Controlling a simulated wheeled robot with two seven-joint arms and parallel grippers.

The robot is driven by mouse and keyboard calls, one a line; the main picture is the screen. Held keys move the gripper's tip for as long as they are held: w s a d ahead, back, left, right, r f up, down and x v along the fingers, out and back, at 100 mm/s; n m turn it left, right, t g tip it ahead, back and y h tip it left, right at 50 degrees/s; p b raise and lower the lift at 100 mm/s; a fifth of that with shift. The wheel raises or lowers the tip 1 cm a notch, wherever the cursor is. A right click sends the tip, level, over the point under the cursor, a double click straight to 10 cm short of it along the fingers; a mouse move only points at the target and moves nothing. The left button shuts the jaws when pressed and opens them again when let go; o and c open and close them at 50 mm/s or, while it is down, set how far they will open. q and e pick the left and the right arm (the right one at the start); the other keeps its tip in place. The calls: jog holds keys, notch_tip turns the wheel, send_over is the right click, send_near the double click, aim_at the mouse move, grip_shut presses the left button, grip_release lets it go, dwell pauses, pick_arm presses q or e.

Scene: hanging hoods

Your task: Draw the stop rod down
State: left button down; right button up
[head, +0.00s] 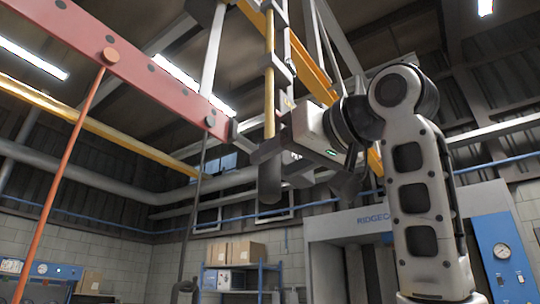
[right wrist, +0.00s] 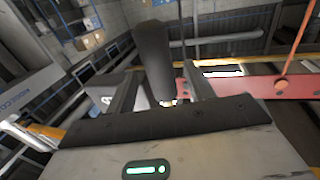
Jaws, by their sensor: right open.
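A yellow rod (head: 269,100) hangs down with a dark cylindrical grip (head: 269,186) at its lower end; I take it for the stop rod, though no label shows. My right gripper (head: 281,160) is at the top of this grip. In the right wrist view the dark grip (right wrist: 153,55) stands between the two spread fingers of the right gripper (right wrist: 158,80). The jaws are open around it, with no firm hold. Whether a finger touches it, I cannot tell. A finger hides part of the rod in the head view. My left gripper is out of view.
A red beam (head: 150,80) at upper left bears an orange rod (head: 65,170) and a thin dark rod (head: 196,200). Grey struts and a yellow rail (head: 303,62) are close above the right gripper. A shelf with boxes (head: 235,253) stands far back. Open air lies below the grip.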

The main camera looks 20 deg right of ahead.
aim_at(268, 202)
pick_arm(q)
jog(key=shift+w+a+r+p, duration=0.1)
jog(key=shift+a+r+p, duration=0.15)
jog(key=shift+p, duration=0.1)
pick_arm(e)
jog(key=shift+x, duration=1.5)
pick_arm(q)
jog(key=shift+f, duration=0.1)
pick_arm(e)
jog(key=shift+c, duration=0.3)
